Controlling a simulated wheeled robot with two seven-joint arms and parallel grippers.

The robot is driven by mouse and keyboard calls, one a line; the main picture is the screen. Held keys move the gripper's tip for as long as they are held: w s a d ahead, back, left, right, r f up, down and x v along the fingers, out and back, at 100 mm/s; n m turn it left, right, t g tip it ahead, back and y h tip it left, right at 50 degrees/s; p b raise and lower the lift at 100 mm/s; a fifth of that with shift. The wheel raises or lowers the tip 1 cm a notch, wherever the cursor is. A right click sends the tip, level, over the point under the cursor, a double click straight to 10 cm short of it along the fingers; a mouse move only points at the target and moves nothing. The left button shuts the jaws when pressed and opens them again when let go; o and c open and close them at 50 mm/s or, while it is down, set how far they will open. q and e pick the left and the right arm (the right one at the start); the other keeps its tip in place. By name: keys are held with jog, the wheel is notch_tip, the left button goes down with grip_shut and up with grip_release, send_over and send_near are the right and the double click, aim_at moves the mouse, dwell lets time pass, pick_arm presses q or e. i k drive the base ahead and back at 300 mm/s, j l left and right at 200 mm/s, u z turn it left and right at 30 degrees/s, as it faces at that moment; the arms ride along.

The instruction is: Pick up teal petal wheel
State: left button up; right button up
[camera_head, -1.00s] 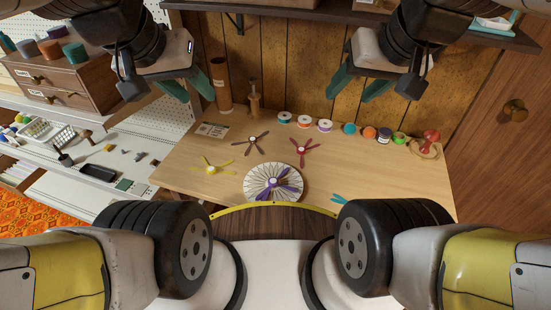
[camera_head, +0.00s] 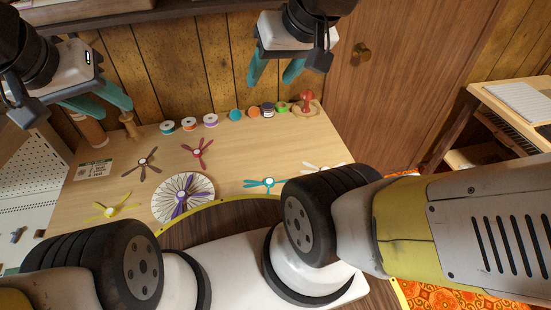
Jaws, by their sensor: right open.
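The teal petal wheel (camera_head: 266,183) lies flat on the wooden table (camera_head: 236,150), right of the white pleated disc. It has thin teal petals and a pale hub. My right gripper (camera_head: 275,82) is open and empty, raised at the back of the table, above and behind the teal wheel. My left gripper (camera_head: 80,115) is raised at the back left, with teal fingers apart and nothing seen between them. Both grippers are well away from the wheel.
A white pleated disc (camera_head: 168,208) bears a purple wheel (camera_head: 181,199). Yellow (camera_head: 116,208), brown (camera_head: 147,162), red (camera_head: 198,153) and white (camera_head: 322,169) petal wheels lie around. Spools (camera_head: 190,124) and a red-knobbed stamp (camera_head: 307,101) line the back edge.

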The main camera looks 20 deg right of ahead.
aim_at(270, 181)
jog(key=z, duration=0.6)
jog(key=u, duration=1.2)
jog(key=l+z, duration=0.35)
jog(key=k+l+z, duration=0.1)
jog(key=z, duration=0.25)
jog(key=k+l+u, duration=0.2)
jog(key=l+u, duration=0.2)
jog(key=l, duration=0.2)
jog(key=k+l+u, duration=0.2)
